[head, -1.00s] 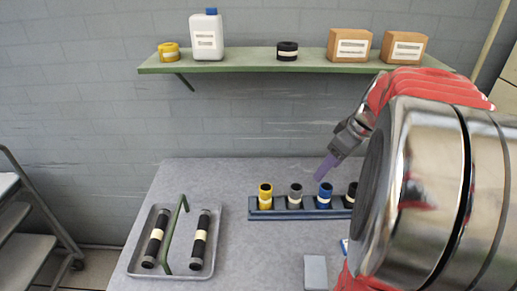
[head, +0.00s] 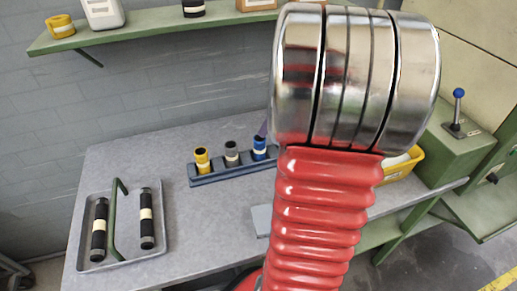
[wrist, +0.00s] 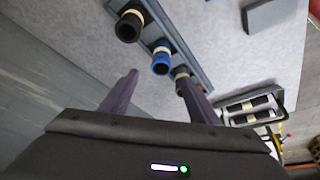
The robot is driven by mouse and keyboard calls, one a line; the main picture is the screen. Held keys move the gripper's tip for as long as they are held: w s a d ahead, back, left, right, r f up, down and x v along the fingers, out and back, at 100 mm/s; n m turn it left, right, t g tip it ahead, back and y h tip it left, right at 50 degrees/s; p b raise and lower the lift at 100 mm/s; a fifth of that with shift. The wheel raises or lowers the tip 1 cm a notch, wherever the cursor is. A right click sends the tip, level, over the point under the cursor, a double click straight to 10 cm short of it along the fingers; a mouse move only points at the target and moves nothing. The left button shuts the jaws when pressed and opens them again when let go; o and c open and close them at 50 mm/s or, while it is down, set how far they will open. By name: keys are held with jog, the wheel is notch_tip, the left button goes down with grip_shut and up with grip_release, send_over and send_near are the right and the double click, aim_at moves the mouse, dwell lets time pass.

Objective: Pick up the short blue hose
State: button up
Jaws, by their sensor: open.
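A black hose (wrist: 129,27) stands farther left. In the head view my arm hides most of the gripper.
A tray (head: 122,258) with two black hoses and a green handle lies at the left of the table. A grey block (head: 262,219) lies in front of the rack. A green shelf (head: 140,31) is above.

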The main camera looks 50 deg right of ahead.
send_over(259, 140)
jog(key=s, duration=0.3)
jog(key=shift+w+a+f, duration=0.1)
jog(key=shift+f, duration=2.25)
jog(key=shift+f, duration=0.1)
jog(key=shift+x, duration=2.55)
jog(key=shift+a, duration=0.1)
jog(key=shift+c, duration=0.2)
jog(key=c, duration=1.2)
jog(key=shift+c, duration=0.2)
notch_tip(259, 140, up, 10)
